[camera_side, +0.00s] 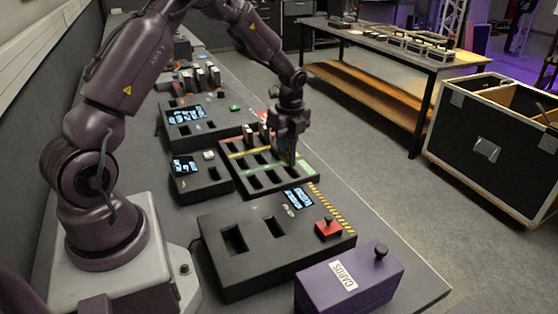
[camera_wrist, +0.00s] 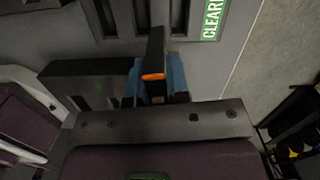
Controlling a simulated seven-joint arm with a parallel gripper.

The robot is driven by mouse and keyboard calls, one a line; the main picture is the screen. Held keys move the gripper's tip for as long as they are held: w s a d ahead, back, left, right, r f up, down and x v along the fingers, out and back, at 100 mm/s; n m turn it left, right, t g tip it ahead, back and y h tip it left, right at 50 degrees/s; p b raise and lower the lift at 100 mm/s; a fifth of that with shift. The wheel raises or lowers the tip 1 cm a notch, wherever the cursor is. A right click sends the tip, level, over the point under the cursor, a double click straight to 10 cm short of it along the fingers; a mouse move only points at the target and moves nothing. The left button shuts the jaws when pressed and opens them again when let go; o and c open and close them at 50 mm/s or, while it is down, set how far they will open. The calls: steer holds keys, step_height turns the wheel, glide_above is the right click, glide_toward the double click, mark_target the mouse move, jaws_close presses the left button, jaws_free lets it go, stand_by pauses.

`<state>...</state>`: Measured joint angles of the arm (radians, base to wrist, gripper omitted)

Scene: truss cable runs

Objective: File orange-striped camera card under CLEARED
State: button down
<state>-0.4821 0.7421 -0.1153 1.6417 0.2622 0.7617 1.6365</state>
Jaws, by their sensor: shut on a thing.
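My gripper (camera_side: 287,156) is shut on a dark camera card (camera_wrist: 155,50) with an orange stripe, which shows between the blue fingers in the wrist view. In the side view the arm hides most of the card. The gripper is over the right side of a black slotted tray (camera_side: 240,184) with coloured strips. The tray's green CLEARED label (camera_wrist: 212,18) shows at the top right of the wrist view, beside dark slots. I cannot tell whether the card's lower end is inside a slot.
A black box (camera_side: 230,275) with two empty slots and a red button (camera_side: 328,228) is nearer. A purple CARDS box (camera_side: 345,283) sits at the front edge. Small display units (camera_side: 190,165) stand to the left.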

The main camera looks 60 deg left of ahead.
mark_target(291, 160)
steer(key=shift+m, duration=0.8)
steer(key=shift+w+a+f, duration=0.35)
steer(key=shift+w+f, duration=0.05)
steer(key=shift+f, duration=0.35)
steer(key=shift+w+a+f, duration=0.35)
steer(key=shift+w+f, duration=0.1)
steer(key=shift+f, duration=0.35)
steer(key=shift+w+a+f, duration=0.35)
steer(key=shift+w+f, duration=0.05)
steer(key=shift+f, duration=0.35)
steer(key=shift+f, duration=1.65)
stand_by(0.9)
steer(key=c, duration=0.7)
jaws_free()
steer(key=shift+r, duration=3.75)
